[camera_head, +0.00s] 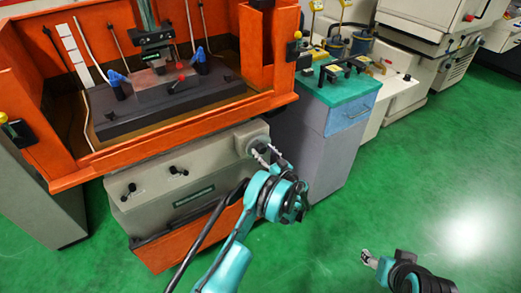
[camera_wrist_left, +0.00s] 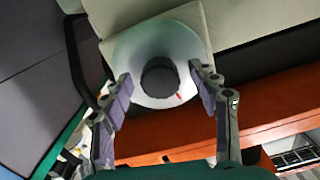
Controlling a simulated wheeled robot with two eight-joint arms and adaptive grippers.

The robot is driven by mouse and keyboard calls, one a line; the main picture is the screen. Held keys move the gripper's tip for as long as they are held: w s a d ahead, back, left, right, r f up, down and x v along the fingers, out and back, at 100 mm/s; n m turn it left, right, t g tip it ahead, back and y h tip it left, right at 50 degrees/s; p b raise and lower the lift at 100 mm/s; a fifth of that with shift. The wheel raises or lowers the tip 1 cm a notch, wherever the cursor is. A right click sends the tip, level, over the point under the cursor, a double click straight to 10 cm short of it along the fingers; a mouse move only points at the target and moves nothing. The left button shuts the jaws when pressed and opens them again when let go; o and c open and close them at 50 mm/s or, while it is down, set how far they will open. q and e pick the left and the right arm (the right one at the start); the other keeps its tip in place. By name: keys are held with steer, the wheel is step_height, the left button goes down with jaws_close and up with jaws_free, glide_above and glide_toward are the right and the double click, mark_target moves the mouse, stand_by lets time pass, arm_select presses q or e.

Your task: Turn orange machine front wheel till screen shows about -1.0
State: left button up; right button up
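The orange machine (camera_head: 275,48) has a pale round front wheel (camera_head: 250,136) at the right end of its grey front panel. In the left wrist view the wheel (camera_wrist_left: 150,42) faces me, with a dark central hub (camera_wrist_left: 159,77) and a small red mark at its lower right. My left gripper (camera_head: 268,152) is at the wheel; in the wrist view its fingers (camera_wrist_left: 160,80) are spread on either side of the hub, with tips overlapping the wheel's edges. I cannot tell whether they touch it. My right gripper (camera_head: 369,259) is low at right, away from the machine. No readable screen shows.
A grey-blue cabinet with a teal top (camera_head: 345,94) stands just right of the wheel. Smaller knobs (camera_head: 178,171) sit on the front panel to the left. The green floor (camera_head: 440,180) is clear at right. More pale machines stand behind.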

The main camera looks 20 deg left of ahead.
stand_by(0.3)
arm_select(q)
steer(key=v, duration=0.8)
stand_by(0.4)
stand_by(0.3)
steer(key=s+a+r+m+g+h, duration=0.25)
steer(key=s+r, duration=0.25)
steer(key=r, duration=0.3)
steer(key=s+a+r+m+g+h, duration=0.1)
steer(key=s+a+r+m+h, duration=0.1)
steer(key=s+r+h, duration=0.35)
steer(key=s+d+r+m+h, duration=0.1)
steer(key=s+d+m+h, duration=0.1)
steer(key=s, duration=1.1)
steer(key=s+d+r+m+h, duration=0.2)
steer(key=s+d+h, duration=0.2)
steer(key=s, duration=0.9)
steer(key=shift+s+d+r, duration=0.2)
steer(key=shift+d+r, duration=0.1)
steer(key=shift+d, duration=0.4)
